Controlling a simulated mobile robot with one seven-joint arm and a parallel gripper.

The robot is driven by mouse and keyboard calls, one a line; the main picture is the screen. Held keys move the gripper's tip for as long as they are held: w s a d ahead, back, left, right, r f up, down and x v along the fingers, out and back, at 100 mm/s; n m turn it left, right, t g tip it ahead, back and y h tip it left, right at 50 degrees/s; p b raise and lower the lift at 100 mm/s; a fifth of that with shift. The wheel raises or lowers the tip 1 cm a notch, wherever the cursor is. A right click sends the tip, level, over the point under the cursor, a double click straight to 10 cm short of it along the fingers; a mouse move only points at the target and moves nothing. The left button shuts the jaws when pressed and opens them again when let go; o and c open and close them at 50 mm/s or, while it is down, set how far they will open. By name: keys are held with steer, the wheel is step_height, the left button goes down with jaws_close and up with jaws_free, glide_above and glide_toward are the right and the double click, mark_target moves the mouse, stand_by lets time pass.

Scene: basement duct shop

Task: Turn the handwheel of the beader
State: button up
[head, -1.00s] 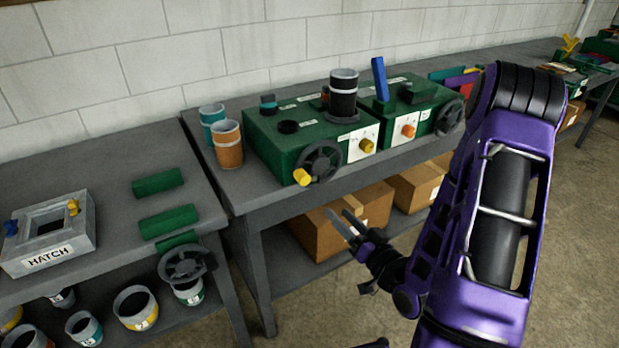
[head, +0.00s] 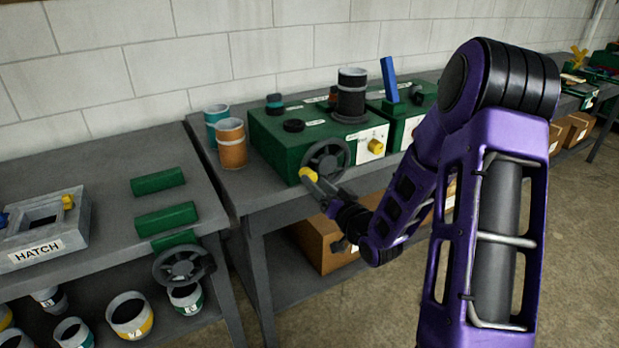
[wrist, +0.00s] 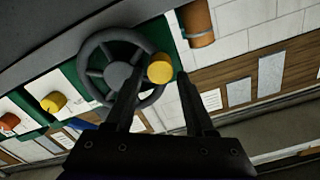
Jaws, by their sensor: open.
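A dark handwheel (head: 326,158) with a yellow crank knob (head: 308,174) is on the front of a green machine box (head: 276,145) on the bench. The box's label is too small to read. In the wrist view, the handwheel (wrist: 118,72) fills the upper left and the yellow knob (wrist: 160,68) sits in line with the gap between my fingertips. My gripper (head: 320,186) is open at the knob; it also shows in the wrist view (wrist: 158,80). I cannot tell whether the fingers touch the knob. My forearm hides the second green machine's front.
A dark cylinder (head: 351,97) stands on the green box, and a yellow knob (head: 376,147) sticks out of its front. An orange can (head: 232,147) and a teal can (head: 214,118) stand left of it. Another handwheel (head: 182,265) hangs at the left bench.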

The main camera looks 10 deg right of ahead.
steer(key=shift+x, duration=2)
jaws_close()
